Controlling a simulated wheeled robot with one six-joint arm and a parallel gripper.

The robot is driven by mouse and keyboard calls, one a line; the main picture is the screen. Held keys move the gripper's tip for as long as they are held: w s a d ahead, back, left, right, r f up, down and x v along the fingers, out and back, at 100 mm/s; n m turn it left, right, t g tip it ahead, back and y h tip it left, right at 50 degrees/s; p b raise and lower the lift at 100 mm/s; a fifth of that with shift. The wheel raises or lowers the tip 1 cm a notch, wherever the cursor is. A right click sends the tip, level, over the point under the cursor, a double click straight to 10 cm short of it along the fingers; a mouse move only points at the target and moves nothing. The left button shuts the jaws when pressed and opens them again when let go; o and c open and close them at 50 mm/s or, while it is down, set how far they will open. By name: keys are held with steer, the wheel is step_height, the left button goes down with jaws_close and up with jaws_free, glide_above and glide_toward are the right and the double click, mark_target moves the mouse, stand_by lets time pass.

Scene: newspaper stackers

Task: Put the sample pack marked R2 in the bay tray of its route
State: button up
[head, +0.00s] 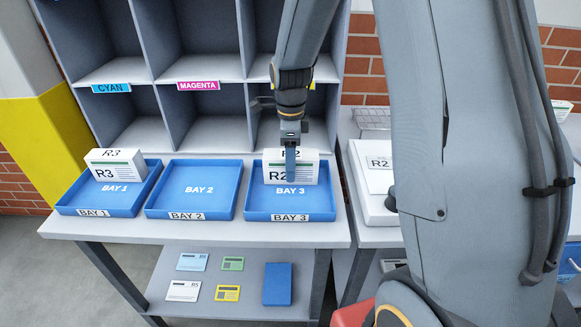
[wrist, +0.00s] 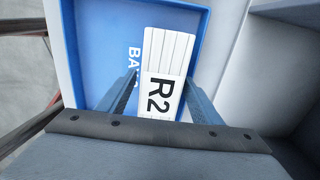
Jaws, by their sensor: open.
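The white sample pack marked R2 (head: 308,169) stands in the blue bay 3 tray (head: 312,205), toward its back. In the wrist view, the pack (wrist: 167,52) is over the blue tray floor (wrist: 95,45), with its R2 label facing my gripper. My gripper (head: 291,163) is above the bay 3 tray, at the pack. Its two fingers are apart, one on each side of the pack, in the wrist view (wrist: 160,85). I cannot tell whether either finger touches it. The bay 2 tray (head: 193,201) is empty. The bay 1 tray (head: 68,203) holds a pack marked R3 (head: 113,165).
Grey pigeonholes with a cyan label (head: 111,88) and a magenta label (head: 198,85) rise behind the trays. A white item marked R2 (head: 378,163) is to the right, partly behind my arm. Several cards and a blue block (head: 277,284) lie on the lower shelf.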

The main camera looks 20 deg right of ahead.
step_height(320, 180, up, 10)
steer(key=shift+r+b, duration=0.1)
steer(key=shift+b, duration=1.05)
steer(key=s+f+n, duration=0.2)
steer(key=s+n, duration=0.3)
steer(key=n, duration=0.1)
steer(key=s+f+n, duration=0.3)
steer(key=s+n, duration=0.3)
steer(key=n, duration=0.1)
steer(key=s+f+n+t, duration=0.1)
steer(key=s+f+n, duration=0.2)
steer(key=s+n, duration=0.3)
steer(key=shift+a+f+n, duration=0.15)
steer(key=shift+n, duration=0.55)
steer(key=shift+s+f+n, duration=0.2)
steer(key=shift+s+n, duration=0.3)
steer(key=shift+n, duration=0.1)
steer(key=shift+s, duration=0.1)
